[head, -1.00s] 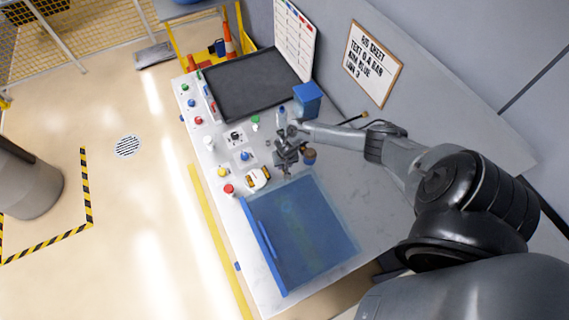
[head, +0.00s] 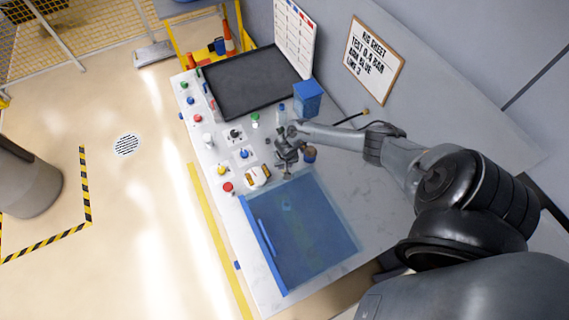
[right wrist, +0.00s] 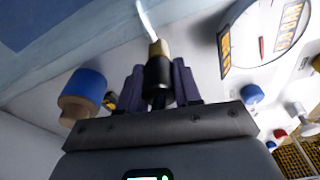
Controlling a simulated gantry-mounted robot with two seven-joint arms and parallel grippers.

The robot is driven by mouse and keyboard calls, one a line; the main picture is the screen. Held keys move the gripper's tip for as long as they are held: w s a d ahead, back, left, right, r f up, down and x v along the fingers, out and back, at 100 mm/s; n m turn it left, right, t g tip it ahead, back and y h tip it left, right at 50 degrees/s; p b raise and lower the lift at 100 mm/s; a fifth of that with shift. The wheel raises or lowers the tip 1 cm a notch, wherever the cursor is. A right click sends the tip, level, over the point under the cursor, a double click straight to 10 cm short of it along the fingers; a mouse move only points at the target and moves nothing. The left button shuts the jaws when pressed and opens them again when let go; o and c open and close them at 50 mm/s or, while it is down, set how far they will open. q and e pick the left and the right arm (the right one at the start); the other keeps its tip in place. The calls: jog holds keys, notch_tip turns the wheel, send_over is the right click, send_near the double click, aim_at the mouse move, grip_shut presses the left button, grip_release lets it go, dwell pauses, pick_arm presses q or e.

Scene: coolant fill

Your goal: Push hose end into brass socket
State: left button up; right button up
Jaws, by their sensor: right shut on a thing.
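My right gripper (head: 287,160) reaches over the bench from the right in the head view. In the right wrist view its dark purple fingers (right wrist: 159,84) are shut on a black cylindrical fitting (right wrist: 158,72). A brass collar (right wrist: 158,48) sits at the far end of that fitting. A pale thin tube (right wrist: 146,20) shows beyond the collar, lined up with it; I cannot tell whether it is pushed in. In the head view the fitting is too small and covered to make out. My left gripper is not in view.
A round gauge (right wrist: 262,30) lies close right of the fingers, and a blue-topped brown container (right wrist: 83,92) close left. A blue mat (head: 305,235) covers the near bench. A black tray (head: 245,85), blue bin (head: 308,97) and brass-tipped dark line (head: 365,112) are further back.

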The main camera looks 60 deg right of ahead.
jog(key=shift+f, duration=0.25)
jog(key=o, duration=0.9)
jog(key=shift+r, duration=0.1)
jog(key=r, duration=0.3)
jog(key=r+p, duration=0.1)
jog(key=r, duration=0.2)
jog(key=s+a+r+p, duration=0.1)
jog(key=r, duration=0.2)
jog(key=shift+r, duration=0.8)
jog(key=shift+a, duration=0.1)
